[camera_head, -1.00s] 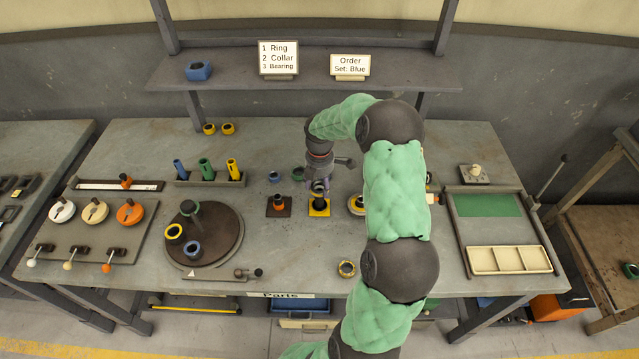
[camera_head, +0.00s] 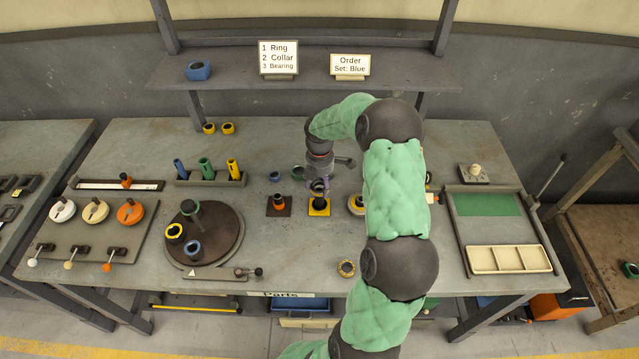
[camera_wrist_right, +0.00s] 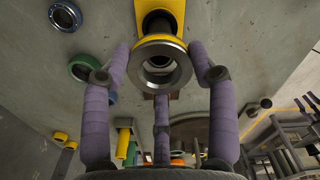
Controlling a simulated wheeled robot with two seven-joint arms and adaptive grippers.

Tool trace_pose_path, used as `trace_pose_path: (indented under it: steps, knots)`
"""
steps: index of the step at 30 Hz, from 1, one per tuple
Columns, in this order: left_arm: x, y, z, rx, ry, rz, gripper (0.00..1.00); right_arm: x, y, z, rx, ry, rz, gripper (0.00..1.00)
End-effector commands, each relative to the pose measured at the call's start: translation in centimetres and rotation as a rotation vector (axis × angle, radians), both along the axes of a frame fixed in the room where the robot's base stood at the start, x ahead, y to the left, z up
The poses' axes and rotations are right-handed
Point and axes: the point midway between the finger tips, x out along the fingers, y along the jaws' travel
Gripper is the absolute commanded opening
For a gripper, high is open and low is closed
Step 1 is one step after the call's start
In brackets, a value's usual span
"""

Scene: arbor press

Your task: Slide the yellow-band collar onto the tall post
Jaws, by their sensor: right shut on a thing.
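My right gripper (camera_head: 319,186) is shut on the yellow-band collar (camera_wrist_right: 160,66), a grey metal ring with a yellow band. In the right wrist view its purple fingers grip the collar from both sides, and its bore faces the camera. A dark post (camera_wrist_right: 157,22) on a yellow square base (camera_wrist_right: 180,8) shows just behind the collar. In the head view the gripper is above this yellow base (camera_head: 327,211). The frames do not show clearly whether the collar is around the post top or only above it. My left gripper is not in view.
An orange-collared post (camera_head: 279,201) stands close left of the yellow base. A blue ring (camera_head: 274,176) and a green ring (camera_head: 298,173) lie behind. A turntable (camera_head: 225,225) is at left, a tray (camera_head: 508,260) at right.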

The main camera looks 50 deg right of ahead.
Motion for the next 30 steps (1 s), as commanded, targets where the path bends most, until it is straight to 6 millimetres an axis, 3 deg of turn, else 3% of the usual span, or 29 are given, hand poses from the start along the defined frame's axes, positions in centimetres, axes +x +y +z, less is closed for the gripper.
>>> trace_pose_path:
  steps: [30]
  knots:
    - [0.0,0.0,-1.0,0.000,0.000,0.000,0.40,0.0,0.0,-1.9,0.000,-0.001,0.000,0.13]
